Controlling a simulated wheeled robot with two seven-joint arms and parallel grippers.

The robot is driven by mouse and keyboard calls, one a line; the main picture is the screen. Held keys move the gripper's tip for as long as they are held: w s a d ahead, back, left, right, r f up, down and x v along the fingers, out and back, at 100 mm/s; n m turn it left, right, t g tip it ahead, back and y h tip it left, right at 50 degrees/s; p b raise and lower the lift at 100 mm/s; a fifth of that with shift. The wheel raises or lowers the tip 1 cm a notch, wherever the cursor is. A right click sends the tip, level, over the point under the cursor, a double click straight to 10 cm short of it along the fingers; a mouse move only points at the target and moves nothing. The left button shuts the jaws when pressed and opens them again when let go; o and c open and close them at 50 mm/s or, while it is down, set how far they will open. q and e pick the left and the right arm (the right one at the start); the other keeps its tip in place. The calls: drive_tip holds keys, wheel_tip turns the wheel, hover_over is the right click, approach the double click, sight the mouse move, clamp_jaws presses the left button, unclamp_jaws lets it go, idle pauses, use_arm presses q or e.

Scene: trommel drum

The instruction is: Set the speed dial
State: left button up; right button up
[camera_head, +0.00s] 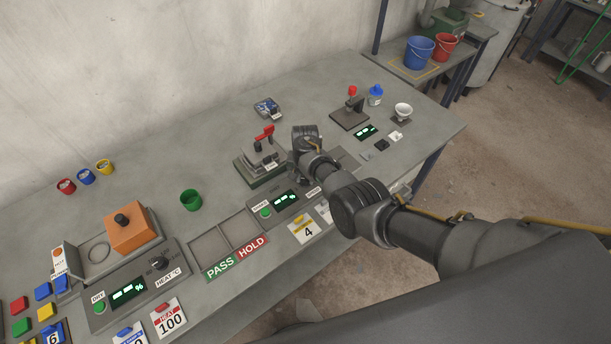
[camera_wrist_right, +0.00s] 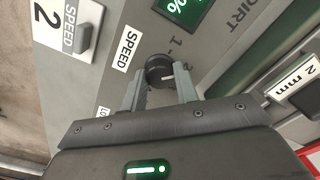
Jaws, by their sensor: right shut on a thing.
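The speed dial (camera_wrist_right: 160,70) is a dark round knob with a pale pointer line. It sits on a grey panel beside a SPEED label (camera_wrist_right: 126,48) in the right wrist view. My right gripper (camera_wrist_right: 158,88) is shut on the dial, with one finger on each side of it. In the head view my right gripper (camera_head: 300,168) and wrist hide the dial. A green display (camera_head: 285,197) is on the same panel. A white SPEED 2 card (camera_wrist_right: 68,28) with a grey block on it lies beside the panel. My left gripper is not in view.
A lever device (camera_head: 262,162) with a red handle stands next to my right wrist. PASS and HOLD trays (camera_head: 228,238) lie left of the panel. A heat panel (camera_head: 130,292) is at the lower left. Bare bench (camera_head: 215,140) lies behind.

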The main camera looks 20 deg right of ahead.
sight(305, 179)
drive_tip(key=shift+m, duration=1.1)
drive_tip(key=o, duration=1)
drive_tip(key=shift+r, duration=0.35)
wheel_tip(305, 179, up, 10)
drive_tip(key=shift+r+p, duration=0.1)
drive_tip(key=shift+p, duration=0.8)
